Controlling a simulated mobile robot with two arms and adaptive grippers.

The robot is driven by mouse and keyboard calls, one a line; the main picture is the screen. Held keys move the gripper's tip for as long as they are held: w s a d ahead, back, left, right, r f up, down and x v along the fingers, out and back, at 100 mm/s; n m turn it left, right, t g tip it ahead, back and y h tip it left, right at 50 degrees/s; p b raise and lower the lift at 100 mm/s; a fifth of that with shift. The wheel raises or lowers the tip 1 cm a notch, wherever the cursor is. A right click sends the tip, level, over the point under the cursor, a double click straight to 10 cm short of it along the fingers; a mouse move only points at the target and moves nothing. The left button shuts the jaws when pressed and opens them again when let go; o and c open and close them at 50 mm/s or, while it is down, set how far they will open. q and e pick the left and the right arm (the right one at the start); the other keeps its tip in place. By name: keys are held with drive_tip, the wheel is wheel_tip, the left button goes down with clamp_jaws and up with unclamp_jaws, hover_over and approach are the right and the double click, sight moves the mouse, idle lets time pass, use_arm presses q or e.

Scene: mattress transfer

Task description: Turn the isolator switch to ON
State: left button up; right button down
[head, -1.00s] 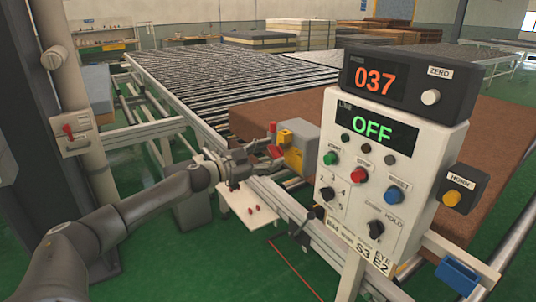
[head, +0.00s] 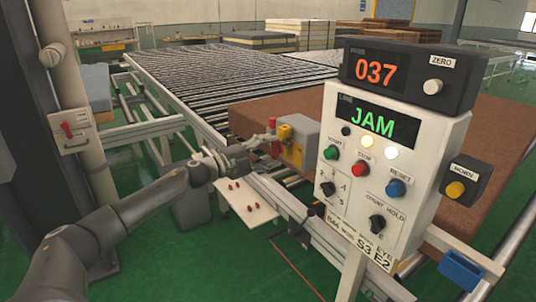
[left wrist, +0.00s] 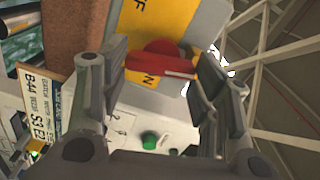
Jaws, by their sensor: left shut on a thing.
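The isolator switch is a grey box (head: 304,136) with a yellow plate (head: 291,152) at the near edge of the conveyor. Its red handle (left wrist: 160,63) sits between the fingers of my left gripper (left wrist: 163,72), which is shut on it. In the left wrist view the handle lies crosswise over the yellow plate, with part of the ON and OFF lettering showing. In the head view my left gripper (head: 262,142) reaches the face of the box and partly hides the handle. The control panel (head: 345,205) display reads JAM (head: 373,119). My right gripper is not in view.
The panel has several buttons, selector knobs and two lit white lamps. A counter box (head: 408,75) reading 037 tops it. A brown mattress (head: 270,112) lies on the roller conveyor (head: 195,75) behind. A white box with a red lever (head: 68,131) is at left.

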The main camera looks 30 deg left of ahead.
use_arm(q)
drive_tip(key=shift+m+b, duration=0.3)
drive_tip(key=shift+m, duration=0.8)
drive_tip(key=o, duration=1)
drive_tip(key=shift+f, duration=0.1)
drive_tip(key=shift+s+a, duration=0.15)
drive_tip(key=shift+s, duration=0.2)
drive_tip(key=shift+v, duration=5.55)
